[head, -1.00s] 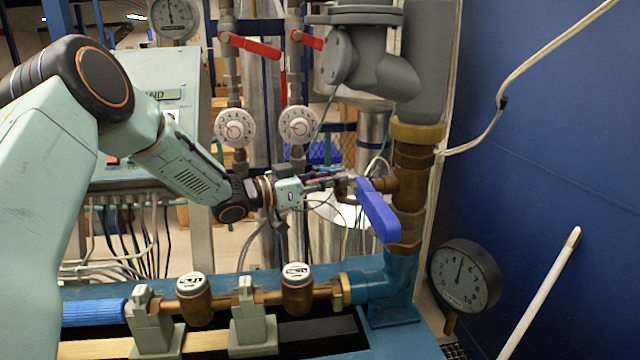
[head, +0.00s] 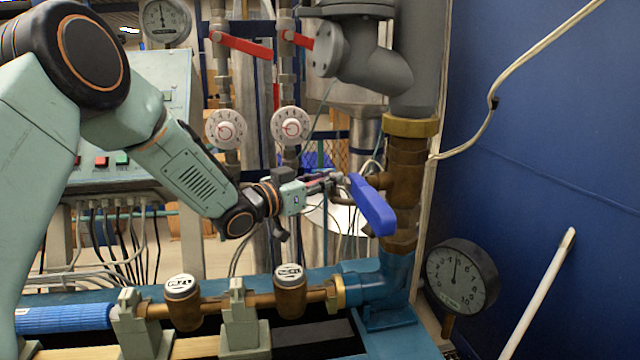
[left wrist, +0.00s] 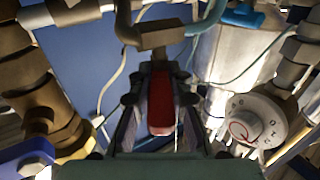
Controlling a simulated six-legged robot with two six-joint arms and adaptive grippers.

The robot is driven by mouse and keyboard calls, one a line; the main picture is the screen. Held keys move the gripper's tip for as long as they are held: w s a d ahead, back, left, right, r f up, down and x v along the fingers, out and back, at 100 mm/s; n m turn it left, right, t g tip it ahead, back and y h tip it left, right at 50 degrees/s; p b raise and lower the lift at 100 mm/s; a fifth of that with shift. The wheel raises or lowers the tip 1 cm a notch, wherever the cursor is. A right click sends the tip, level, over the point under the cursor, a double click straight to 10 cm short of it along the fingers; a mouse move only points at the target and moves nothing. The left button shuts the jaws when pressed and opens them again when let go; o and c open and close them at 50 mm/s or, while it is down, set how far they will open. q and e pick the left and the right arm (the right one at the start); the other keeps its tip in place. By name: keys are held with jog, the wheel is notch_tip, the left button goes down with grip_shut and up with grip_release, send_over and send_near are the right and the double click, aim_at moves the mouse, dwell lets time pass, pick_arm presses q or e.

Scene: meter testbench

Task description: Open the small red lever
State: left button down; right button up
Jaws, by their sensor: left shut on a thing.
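The small red lever (left wrist: 160,103) shows in the left wrist view, below a grey-brown valve body (left wrist: 158,38). The two fingers of my left gripper (left wrist: 158,115) are on either side of it and shut on it. In the head view my left gripper (head: 322,183) reaches right, just left of the blue handle (head: 371,205). There the fingers mostly hide the small lever. My right gripper is not in view.
Two larger red levers (head: 243,46) (head: 297,40) sit on the pipes above two white dials (head: 226,129) (head: 291,125). A thick brown pipe (head: 405,165) stands right of the gripper. A round gauge (head: 462,277) is at lower right.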

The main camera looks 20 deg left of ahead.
pick_arm(q)
jog(key=shift+s+d+f+n+t+y+b, duration=0.1)
jog(key=shift+d+f+n+t+y+b, duration=0.25)
jog(key=shift+n+y, duration=0.5)
jog(key=shift+s+d+r+n+t+y+b, duration=0.1)
jog(key=shift+n+t+y+b, duration=0.15)
jog(key=shift+n+y+b, duration=0.6)
jog(key=shift+d+n+t+y, duration=0.15)
jog(key=shift+n+y, duration=0.35)
jog(key=shift+y, duration=0.7)
jog(key=shift+a+n+t+y, duration=0.15)
jog(key=shift+n+y, duration=0.35)
jog(key=shift+y, duration=1)
jog(key=c, duration=1.2)
grip_release()
jog(key=shift+d+r, duration=0.1)
jog(key=shift+r, duration=0.1)
jog(key=s, duration=1.2)
jog(key=shift+d, duration=0.3)
jog(key=shift+c, duration=0.3)
